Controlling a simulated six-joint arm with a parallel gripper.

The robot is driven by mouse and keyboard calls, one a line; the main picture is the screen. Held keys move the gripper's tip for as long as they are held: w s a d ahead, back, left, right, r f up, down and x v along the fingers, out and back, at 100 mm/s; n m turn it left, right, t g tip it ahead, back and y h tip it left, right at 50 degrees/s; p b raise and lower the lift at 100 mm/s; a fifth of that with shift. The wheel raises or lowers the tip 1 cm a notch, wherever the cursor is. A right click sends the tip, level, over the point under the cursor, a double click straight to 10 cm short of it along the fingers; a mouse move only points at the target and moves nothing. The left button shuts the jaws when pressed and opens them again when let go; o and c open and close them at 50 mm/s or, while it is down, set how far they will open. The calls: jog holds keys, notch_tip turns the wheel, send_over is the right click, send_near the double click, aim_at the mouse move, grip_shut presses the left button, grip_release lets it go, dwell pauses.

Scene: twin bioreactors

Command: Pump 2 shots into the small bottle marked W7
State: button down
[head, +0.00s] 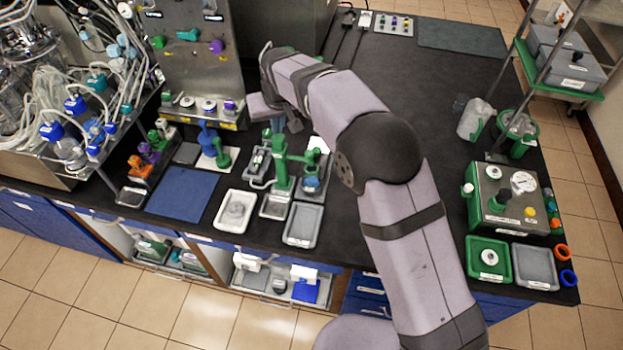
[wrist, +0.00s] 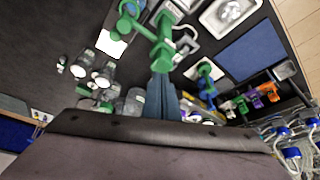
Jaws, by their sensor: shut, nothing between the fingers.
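A green pump stand (head: 282,168) stands upright mid-bench in the head view, with side arms and a grey tray at its foot. It also shows in the wrist view (wrist: 165,48). A small blue bottle (head: 311,182) is beside its right arm. Several small clear bottles (wrist: 104,76) with pale caps stand left of my fingers in the wrist view. I cannot read a W7 mark on any bottle. My gripper (wrist: 163,82) is shut and empty. Its fingertips overlap the green stand's near end in the wrist view; whether they touch it is unclear. In the head view my arm partly hides the gripper.
White-rimmed trays (head: 220,223) and a blue mat (head: 160,205) lie along the front edge. A grey metal panel (head: 186,75) with knobs stands behind. A green-and-grey machine (head: 508,208) is at right.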

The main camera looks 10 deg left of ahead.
notch_tip(320, 180, up, 6)
jog(key=p, duration=0.4)
jog(key=shift+f, duration=0.15)
dwell(0.3)
jog(key=s+d+f+n+g+h, duration=0.15)
jog(key=s+d+f+g, duration=0.25)
jog(key=s+d+f, duration=0.85)
jog(key=s+d+m+g+h+b, duration=0.1)
jog(key=s+d+m+g+b, duration=0.2)
jog(key=s+d, duration=1.55)
jog(key=w+d+r+m+t+b, duration=0.1)
jog(key=w+d+m+t+b, duration=0.1)
jog(key=d, duration=0.4)
jog(key=shift+w+d+m+t+b, duration=0.25)
jog(key=shift+w+m+t, duration=0.25)
jog(key=shift+m, duration=0.75)
